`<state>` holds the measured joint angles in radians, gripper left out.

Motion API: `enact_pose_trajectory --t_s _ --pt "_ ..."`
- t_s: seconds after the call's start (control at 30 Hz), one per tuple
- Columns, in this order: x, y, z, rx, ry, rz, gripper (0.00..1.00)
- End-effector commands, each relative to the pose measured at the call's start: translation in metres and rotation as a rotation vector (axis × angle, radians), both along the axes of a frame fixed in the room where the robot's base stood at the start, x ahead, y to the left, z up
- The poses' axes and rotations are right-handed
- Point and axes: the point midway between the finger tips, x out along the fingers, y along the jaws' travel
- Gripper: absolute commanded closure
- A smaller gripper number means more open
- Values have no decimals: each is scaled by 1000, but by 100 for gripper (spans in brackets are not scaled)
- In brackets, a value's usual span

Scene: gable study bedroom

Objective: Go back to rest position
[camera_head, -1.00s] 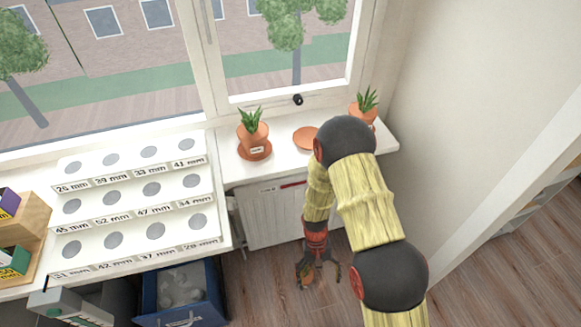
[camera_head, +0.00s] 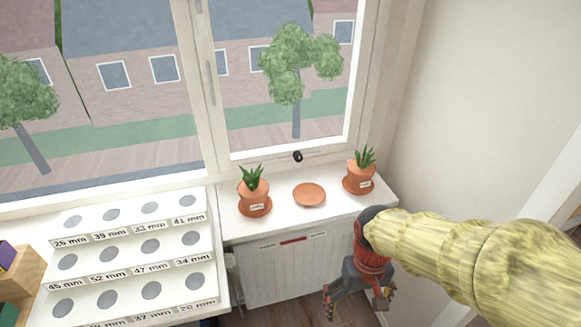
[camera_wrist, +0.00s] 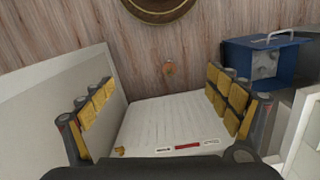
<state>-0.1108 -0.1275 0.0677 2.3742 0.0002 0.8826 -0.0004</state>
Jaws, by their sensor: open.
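My gripper (camera_head: 357,302) hangs at the lower right of the head view, below the windowsill and in front of the white radiator. Its fingers are spread apart with nothing visible between them. In the wrist view my gripper (camera_wrist: 158,108) shows yellow finger pads at left and right, wide apart, with the white radiator (camera_wrist: 165,125) seen between them. My forearm reaches in from the right edge of the head view.
The windowsill (camera_head: 232,228) holds two potted plants (camera_head: 253,190) (camera_head: 360,170) and an empty terracotta saucer (camera_head: 309,195) between them. A stepped white rack (camera_head: 130,262) with labelled round spots stands left.

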Motion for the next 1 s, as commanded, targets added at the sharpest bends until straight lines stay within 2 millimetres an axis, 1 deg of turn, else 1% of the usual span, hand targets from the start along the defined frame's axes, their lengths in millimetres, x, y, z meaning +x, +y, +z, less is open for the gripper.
enact_pose_trajectory --t_s 0.03,0.1,0.4,0.6,0.7,0.77,1.0 --pt "-6 -3 16 4 -39 -8 11" --pt "-13 -7 33 9 -88 -18 11" --pt "-37 -22 105 27 -342 -64 11" --pt "-46 -30 148 32 -492 -89 11" --pt "-48 -32 159 33 -532 -98 11" --pt "-49 -33 163 32 -544 -102 11" --pt "-49 -35 164 30 -547 -109 11"
